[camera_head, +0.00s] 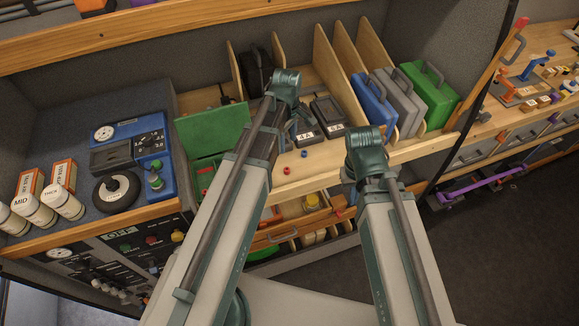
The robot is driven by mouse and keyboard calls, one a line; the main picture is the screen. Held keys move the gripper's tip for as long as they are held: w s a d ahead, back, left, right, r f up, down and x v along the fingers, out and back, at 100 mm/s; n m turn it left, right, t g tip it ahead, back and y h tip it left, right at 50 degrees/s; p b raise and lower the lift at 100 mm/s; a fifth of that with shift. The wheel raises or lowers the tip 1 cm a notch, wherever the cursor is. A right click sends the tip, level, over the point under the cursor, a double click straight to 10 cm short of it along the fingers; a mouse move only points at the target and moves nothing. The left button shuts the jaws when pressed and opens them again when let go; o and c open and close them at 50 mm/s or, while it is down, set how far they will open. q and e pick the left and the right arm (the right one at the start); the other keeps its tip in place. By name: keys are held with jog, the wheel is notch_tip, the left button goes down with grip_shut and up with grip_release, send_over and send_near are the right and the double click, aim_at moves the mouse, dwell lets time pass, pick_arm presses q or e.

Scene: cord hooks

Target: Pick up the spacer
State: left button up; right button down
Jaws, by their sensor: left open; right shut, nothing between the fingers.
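No piece is clearly recognisable as the spacer. A small red piece (287,171) and a small blue piece (304,154) lie on the wooden bench between my arms; I cannot tell whether either is the spacer. My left gripper (287,128) is open over the bench, beside the dark device marked 4A (305,134); its fingers are partly hidden by my arm. My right gripper (365,150) is shut and empty in front of the dividers, its fingertips mostly hidden behind the wrist.
Wooden dividers (325,65) stand at the back, with blue (374,98), grey (401,100) and green (432,95) cases. An open green box (212,130) and a blue gauge panel (128,148) are left. Open drawers (300,208) lie below the bench edge.

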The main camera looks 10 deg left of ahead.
pick_arm(q)
jog(key=b, duration=0.9)
send_over(287, 169)
jog(key=f, duration=0.8)
jog(key=shift+w+f, duration=0.3)
jog(key=shift+f, duration=0.05)
jog(key=shift+p, duration=0.3)
jog(key=f+b, duration=0.5)
jog(key=shift+s+f, duration=0.15)
jog(key=shift+s, duration=0.15)
grip_shut()
